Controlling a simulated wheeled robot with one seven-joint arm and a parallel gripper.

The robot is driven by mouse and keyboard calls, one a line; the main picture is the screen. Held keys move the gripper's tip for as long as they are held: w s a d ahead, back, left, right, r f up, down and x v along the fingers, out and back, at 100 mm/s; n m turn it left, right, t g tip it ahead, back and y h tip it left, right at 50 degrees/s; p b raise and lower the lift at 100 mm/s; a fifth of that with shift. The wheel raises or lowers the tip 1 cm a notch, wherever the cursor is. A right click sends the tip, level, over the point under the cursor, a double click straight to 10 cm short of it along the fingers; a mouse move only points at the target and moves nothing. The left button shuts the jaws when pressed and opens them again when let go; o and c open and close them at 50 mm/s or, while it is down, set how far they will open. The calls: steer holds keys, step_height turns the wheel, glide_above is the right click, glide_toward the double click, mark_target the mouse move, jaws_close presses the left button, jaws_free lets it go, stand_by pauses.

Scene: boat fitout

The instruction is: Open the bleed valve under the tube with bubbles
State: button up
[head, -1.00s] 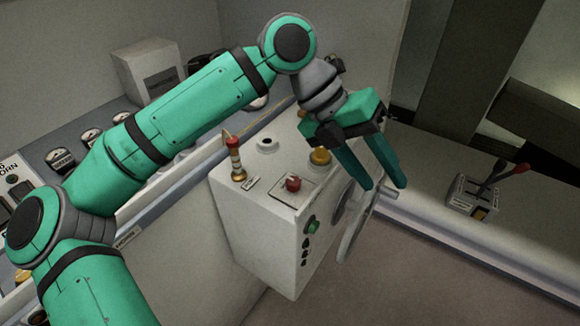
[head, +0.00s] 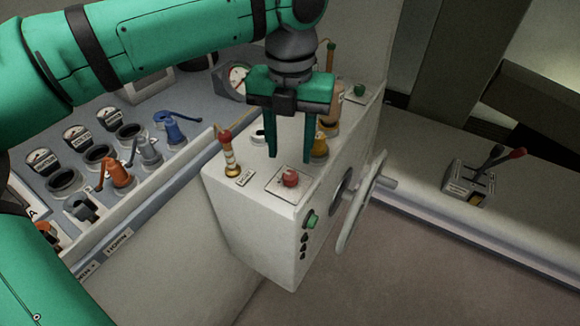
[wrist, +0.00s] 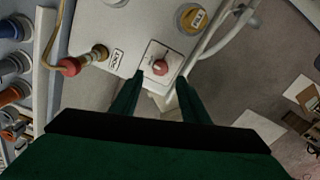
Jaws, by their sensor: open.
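My gripper (head: 290,157) points down, open and empty, over the top of a white console (head: 250,225). In the wrist view its fingertips (wrist: 162,78) show on either side of a red knob (wrist: 160,67), apparently above it. The knob (head: 290,178) sits on a square plate. On the left bench are valve-like fittings with orange (head: 118,174), grey (head: 150,152) and blue (head: 177,130) handles. I cannot tell whether any is a bleed valve. No tube with bubbles can be made out; my arm hides part of the bench's back.
A red-topped fitting (head: 227,150) and a yellow fitting (head: 319,147) stand on the console close to my fingers. A handwheel (head: 362,205) sticks out at its right side. A lever box (head: 470,180) is farther right. The floor in front is clear.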

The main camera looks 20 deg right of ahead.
mark_target(290, 175)
step_height(290, 175, down, 6)
steer(key=shift+f, duration=0.25)
jaws_close()
